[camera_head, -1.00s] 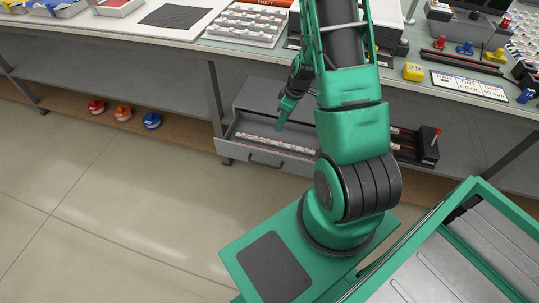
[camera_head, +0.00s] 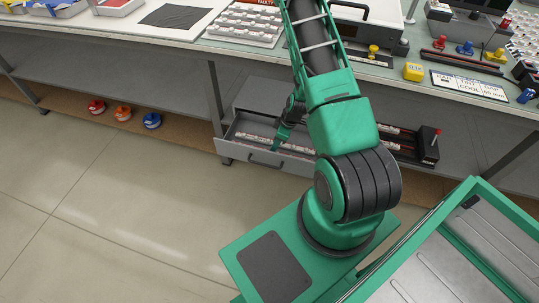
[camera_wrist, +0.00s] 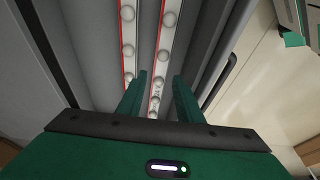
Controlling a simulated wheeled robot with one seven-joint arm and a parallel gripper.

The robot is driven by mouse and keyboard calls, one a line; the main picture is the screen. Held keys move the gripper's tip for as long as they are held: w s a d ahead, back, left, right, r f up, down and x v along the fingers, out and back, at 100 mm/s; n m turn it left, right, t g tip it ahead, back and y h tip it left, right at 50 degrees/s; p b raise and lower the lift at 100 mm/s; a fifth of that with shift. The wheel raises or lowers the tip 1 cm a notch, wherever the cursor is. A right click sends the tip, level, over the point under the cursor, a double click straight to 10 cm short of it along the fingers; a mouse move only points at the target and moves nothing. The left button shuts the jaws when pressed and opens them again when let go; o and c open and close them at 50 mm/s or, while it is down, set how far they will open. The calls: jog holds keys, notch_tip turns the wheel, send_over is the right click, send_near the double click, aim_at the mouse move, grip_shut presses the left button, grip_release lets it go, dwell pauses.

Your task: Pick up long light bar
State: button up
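Two long light bars lie side by side in an open grey drawer (camera_head: 233,146) under the bench. In the wrist view, the right light bar (camera_wrist: 168,22) is white with a red edge and a row of round frosted bulbs. The left light bar (camera_wrist: 128,30) looks alike and runs parallel to it. My gripper (camera_wrist: 158,85) is open, its two green fingers apart above the bars, with the right bar running between them. The left bar passes near the left finger. I cannot tell whether the fingers touch a bar. In the head view my gripper (camera_head: 277,143) is down in the drawer.
The drawer's front with its dark handle (camera_head: 265,160) stands toward me. A dark rack (camera_head: 425,150) with more bars stands to the right on the shelf. Red, orange and blue items (camera_head: 123,113) sit on the shelf at left. The bench top is above; the floor in front is clear.

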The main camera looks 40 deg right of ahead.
jog(key=shift+x, duration=2.6)
grip_shut()
